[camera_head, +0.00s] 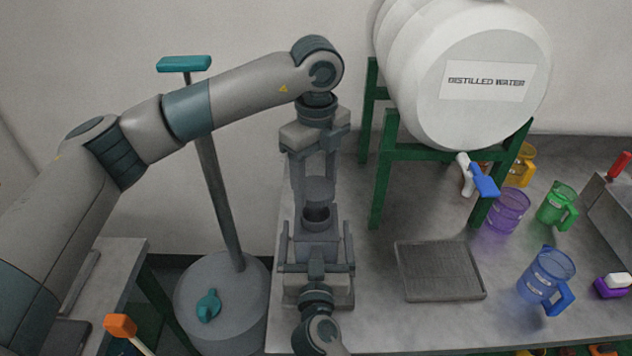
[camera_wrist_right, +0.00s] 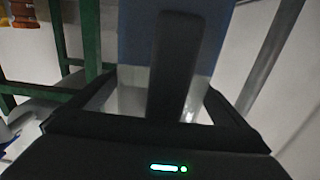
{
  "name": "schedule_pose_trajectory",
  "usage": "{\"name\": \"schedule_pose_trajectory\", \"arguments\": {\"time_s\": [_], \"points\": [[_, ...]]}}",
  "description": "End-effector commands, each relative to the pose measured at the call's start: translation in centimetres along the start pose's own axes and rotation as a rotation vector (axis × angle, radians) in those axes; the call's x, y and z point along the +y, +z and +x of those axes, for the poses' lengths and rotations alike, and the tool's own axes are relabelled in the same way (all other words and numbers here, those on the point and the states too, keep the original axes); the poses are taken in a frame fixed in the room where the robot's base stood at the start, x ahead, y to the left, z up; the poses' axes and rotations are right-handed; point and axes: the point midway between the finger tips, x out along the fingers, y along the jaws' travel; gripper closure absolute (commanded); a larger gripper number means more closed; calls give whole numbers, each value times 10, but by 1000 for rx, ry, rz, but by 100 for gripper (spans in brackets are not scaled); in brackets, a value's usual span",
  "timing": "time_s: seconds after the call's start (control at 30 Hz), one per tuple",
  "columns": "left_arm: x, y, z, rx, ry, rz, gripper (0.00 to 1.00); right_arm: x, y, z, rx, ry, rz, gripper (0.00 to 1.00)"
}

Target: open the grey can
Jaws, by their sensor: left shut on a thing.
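The grey can (camera_head: 317,250) stands on the worktop near its left front edge, with a dark round opening in its top. My left gripper (camera_head: 318,178) points down above it, shut on a round grey lid (camera_head: 320,191). The lid is over the opening, with a small gap between them. My right gripper (camera_head: 316,256) comes from the front, with its fingers on either side of the can. Whether they press on it is unclear. In the right wrist view, a dark finger covers much of the middle, in front of a blue-grey surface (camera_wrist_right: 135,40).
A white distilled water barrel (camera_head: 430,120) rests on a green stand (camera_head: 383,170) behind right. A dark tray (camera_head: 438,270) lies right of the can. Purple (camera_head: 507,210), green (camera_head: 556,205) and blue (camera_head: 545,275) jugs stand further right. A grey drum (camera_head: 225,305) stands left.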

Motion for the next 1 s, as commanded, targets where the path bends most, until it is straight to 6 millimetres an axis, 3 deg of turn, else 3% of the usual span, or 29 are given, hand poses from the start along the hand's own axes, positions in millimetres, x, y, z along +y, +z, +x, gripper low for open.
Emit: {"name": "schedule_pose_trajectory", "arguments": {"time_s": [0.47, 1.0], "points": [[0, 0, 1, 0, 0, 0, 68, 0, 0, -10, 0, 0, -1, 3], [0, 0, 7, 0, 0, 0, 68, 0, 1, -94, -1, 0, 1, 3]]}}
